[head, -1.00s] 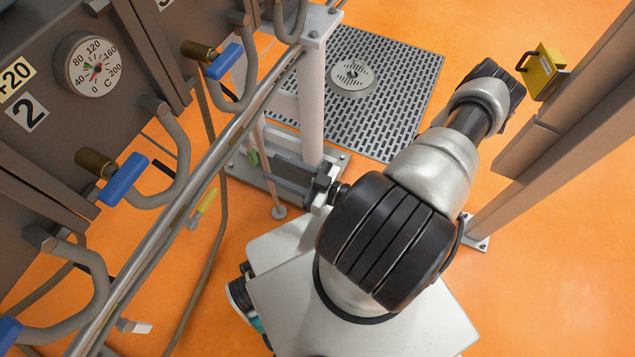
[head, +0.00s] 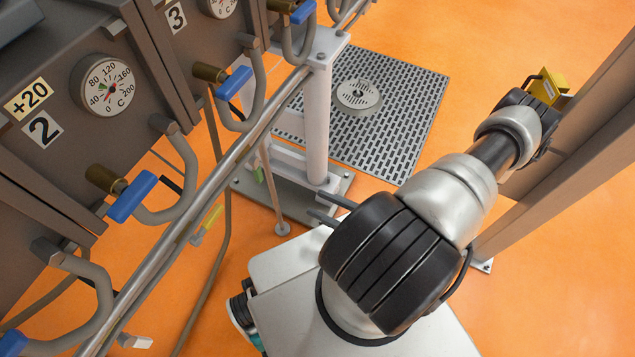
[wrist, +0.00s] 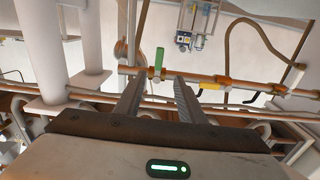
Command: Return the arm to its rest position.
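My arm is folded, with its dark ribbed joint (head: 395,260) over my pale base in the head view. Its silver and black links reach up to the right, close to a brown upright beam. My gripper (head: 325,207) is mostly hidden behind the ribbed joint in the head view; only two grey prongs stick out to its left. In the wrist view my gripper (wrist: 157,88) has its two fingers well apart with nothing between them. A green handle (wrist: 158,60) on a pipe shows beyond the fingertips.
Left are grey machine housings with a temperature gauge (head: 106,84), blue-handled valves (head: 131,198) and a long metal rail (head: 218,172). A white post (head: 316,125) stands near the prongs. A yellow box (head: 547,84) is by the arm's upper end. Orange floor lies open at upper right.

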